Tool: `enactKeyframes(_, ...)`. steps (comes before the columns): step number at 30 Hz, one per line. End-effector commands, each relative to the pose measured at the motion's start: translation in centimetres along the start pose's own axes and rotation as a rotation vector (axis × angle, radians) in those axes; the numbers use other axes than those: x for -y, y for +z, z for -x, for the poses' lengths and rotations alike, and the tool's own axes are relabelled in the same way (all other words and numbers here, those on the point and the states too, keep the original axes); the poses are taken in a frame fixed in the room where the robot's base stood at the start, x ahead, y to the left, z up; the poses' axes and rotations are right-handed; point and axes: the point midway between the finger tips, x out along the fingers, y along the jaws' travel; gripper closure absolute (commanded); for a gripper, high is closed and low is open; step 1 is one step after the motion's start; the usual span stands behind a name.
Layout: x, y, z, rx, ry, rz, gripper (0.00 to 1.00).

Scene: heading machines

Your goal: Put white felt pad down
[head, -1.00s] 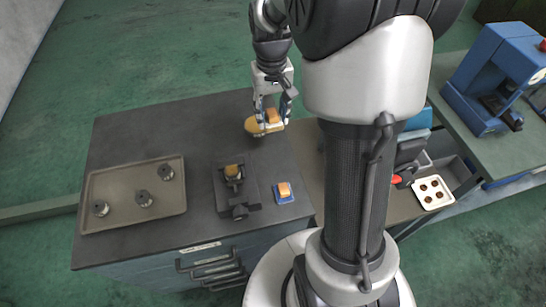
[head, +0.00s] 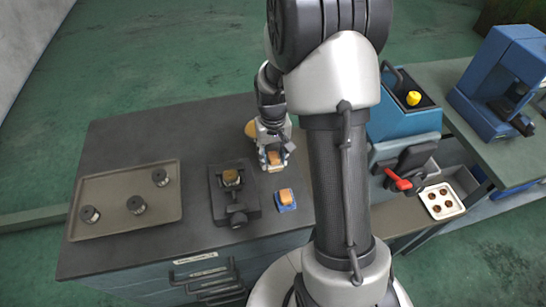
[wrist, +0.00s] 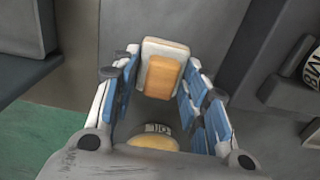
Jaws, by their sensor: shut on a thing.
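My gripper (head: 274,160) is shut on the white felt pad (head: 275,164), a small pale pad with an orange-tan block on it. In the wrist view the white pad (wrist: 166,46) and its tan block show between the blue-lined fingers (wrist: 160,85). My gripper is low over the right part of the dark bench top (head: 150,140). Whether the pad touches the bench cannot be told. A similar blue pad with an orange block (head: 286,199) lies just in front of the gripper.
A dark vise-like fixture (head: 233,195) with a tan piece stands left of the gripper. A tray (head: 118,170) with three dark cylinders lies at the left. A round tan disc (head: 250,129) lies behind the gripper. Blue machines stand at the right.

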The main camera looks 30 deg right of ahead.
Motion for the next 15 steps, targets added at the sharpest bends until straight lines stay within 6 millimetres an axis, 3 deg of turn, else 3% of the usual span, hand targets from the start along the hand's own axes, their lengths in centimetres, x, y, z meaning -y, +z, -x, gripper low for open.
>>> enactKeyframes(10, 0.0, -0.06, -0.31, -0.002, 0.0, 0.0, 0.78)
enactKeyframes(11, 0.0, -0.06, -0.21, -0.002, 0.0, 0.0, 0.57)
enactKeyframes(15, 0.0, -0.06, -0.16, -0.002, 0.0, 0.0, 0.48)
